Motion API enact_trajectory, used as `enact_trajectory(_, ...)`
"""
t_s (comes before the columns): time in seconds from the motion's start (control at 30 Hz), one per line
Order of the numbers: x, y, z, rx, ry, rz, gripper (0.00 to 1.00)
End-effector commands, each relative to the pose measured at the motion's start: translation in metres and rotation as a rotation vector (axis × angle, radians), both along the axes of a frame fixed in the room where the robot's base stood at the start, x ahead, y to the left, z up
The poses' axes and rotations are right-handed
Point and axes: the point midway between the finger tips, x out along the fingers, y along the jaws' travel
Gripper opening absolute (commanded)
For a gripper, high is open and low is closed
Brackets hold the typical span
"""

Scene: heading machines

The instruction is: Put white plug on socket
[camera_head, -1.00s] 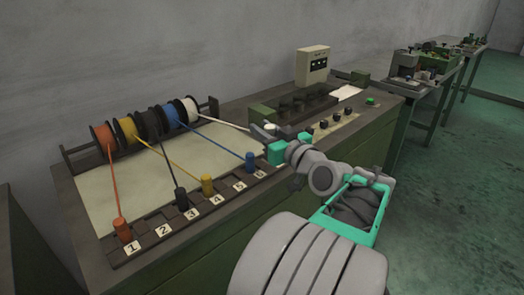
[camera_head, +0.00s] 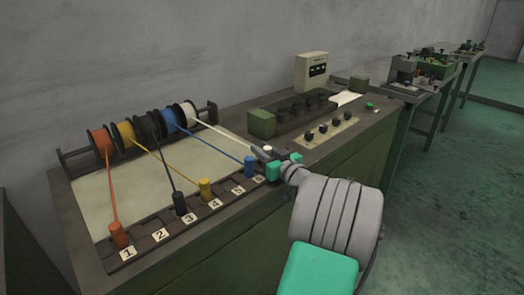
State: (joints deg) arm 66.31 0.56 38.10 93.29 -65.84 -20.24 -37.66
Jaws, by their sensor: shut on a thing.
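The white plug (camera_head: 267,149) is at the end of the pale cable from the white spool (camera_head: 190,112). My gripper (camera_head: 268,157) is shut on it, just beyond the right end of the numbered socket strip (camera_head: 147,225). The fingers hide most of the plug, and I cannot tell its height above the bench. Sockets 2 (camera_head: 153,225) and 5 (camera_head: 229,180) look empty. The orange plug (camera_head: 119,235) stands at 1, the black plug (camera_head: 180,203) at 3, the yellow plug (camera_head: 205,188) at 4 and the blue plug (camera_head: 249,165) by 6.
Taut coloured cables run from the spool rack (camera_head: 64,160) across the pale panel (camera_head: 90,203). A knob panel (camera_head: 327,134), a green block (camera_head: 261,123) and a cream box (camera_head: 311,72) stand at the right rear. Other benches (camera_head: 425,85) are further right.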

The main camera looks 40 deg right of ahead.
Motion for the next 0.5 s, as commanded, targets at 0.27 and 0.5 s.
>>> enact_trajectory(0.27,-0.0001,0.0001,-0.0029,0.001,0.000,0.000,0.36)
enact_trajectory(0.5,-0.0001,0.0002,-0.0028,0.000,0.000,0.000,0.46)
